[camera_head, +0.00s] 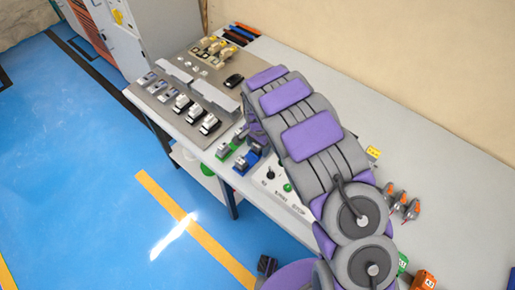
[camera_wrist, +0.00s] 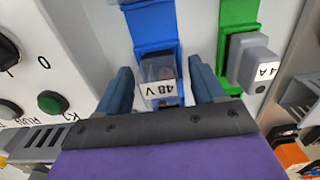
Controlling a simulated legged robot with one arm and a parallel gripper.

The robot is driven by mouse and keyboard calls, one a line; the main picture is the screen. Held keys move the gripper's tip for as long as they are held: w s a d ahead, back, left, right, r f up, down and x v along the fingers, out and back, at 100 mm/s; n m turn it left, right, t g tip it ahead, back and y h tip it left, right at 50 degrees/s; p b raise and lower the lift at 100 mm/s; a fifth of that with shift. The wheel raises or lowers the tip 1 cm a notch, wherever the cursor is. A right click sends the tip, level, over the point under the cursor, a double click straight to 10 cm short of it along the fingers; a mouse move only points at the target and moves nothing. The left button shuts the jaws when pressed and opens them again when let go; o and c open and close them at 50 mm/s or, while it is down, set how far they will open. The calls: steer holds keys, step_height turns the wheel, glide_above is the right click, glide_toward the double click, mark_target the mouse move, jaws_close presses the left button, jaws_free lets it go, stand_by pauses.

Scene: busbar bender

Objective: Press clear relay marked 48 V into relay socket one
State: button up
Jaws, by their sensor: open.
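The clear relay (camera_wrist: 160,70) stands at the blue holder (camera_wrist: 152,28) in the wrist view, with its white "48 V" label facing the camera upside down. My gripper (camera_wrist: 161,84) is open, with one finger on each side of the relay. Slim gaps seem to show between fingers and relay, so I cannot tell of any contact. In the head view the blue holder (camera_head: 242,165) is at the table's front edge, and my arm hides most of the gripper. I cannot make out which place is relay socket one.
A green holder (camera_wrist: 236,22) with a grey part marked "4 A" (camera_wrist: 253,66) stands close to the right finger. A panel with a green button (camera_wrist: 51,102) and a black knob (camera_wrist: 6,52) is to the left. A grey board (camera_head: 178,84) with several modules lies farther along the table.

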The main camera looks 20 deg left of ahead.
steer(key=shift+f, duration=0.25)
steer(key=c, duration=1.1)
step_height(320, 180, up, 10)
steer(key=shift+r+p, duration=0.1)
steer(key=shift+p, duration=0.95)
